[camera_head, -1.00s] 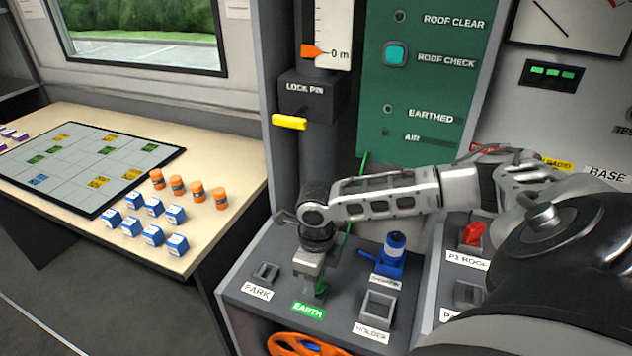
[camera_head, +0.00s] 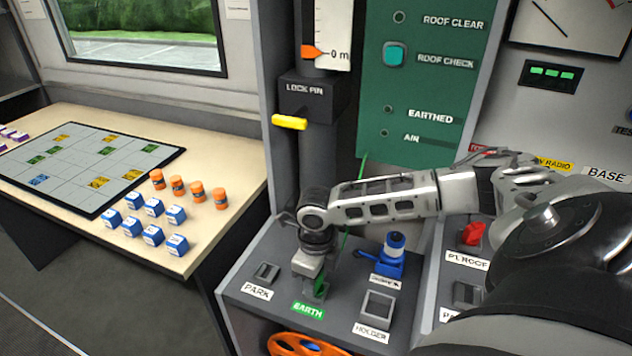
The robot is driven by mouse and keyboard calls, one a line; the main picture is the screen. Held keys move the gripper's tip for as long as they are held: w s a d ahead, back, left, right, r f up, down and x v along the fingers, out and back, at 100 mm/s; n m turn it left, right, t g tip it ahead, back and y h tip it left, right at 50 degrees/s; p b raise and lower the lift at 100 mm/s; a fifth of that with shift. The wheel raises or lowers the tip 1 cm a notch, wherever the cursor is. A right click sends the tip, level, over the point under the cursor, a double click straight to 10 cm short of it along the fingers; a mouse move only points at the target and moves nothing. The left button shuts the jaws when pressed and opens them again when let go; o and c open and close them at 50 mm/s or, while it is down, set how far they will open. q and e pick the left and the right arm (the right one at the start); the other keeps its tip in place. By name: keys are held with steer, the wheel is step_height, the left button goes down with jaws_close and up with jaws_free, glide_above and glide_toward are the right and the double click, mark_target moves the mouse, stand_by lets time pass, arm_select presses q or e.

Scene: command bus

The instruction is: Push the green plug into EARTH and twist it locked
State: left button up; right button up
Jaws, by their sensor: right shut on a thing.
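My right gripper (camera_head: 312,274) points down over the console just behind the green EARTH label (camera_head: 308,310). It is shut on the green plug (camera_head: 320,286), of which a strip shows at the right of the fingers. The plug is at the EARTH position; the socket itself is hidden by the gripper and plug, so I cannot tell how deep the plug sits or how far it is turned. A thin green cable (camera_head: 345,240) runs up from there along the column. My left gripper is not in view.
The PARK socket (camera_head: 266,272) is to the left and the HOLDER socket (camera_head: 378,304) to the right. A blue fitting (camera_head: 391,256) stands behind HOLDER. A yellow lock-pin handle (camera_head: 289,122) is above. A table (camera_head: 222,150) with blue blocks and orange cylinders lies left.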

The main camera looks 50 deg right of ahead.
steer(key=m, duration=0.3)
steer(key=shift+s+a+f, duration=0.1)
steer(key=shift+f, duration=0.05)
steer(key=shift+m, duration=0.4)
steer(key=m, duration=0.3)
steer(key=shift+m, duration=0.3)
steer(key=shift+m, duration=0.9)
steer(key=o, duration=1.1)
steer(key=shift+c, duration=0.2)
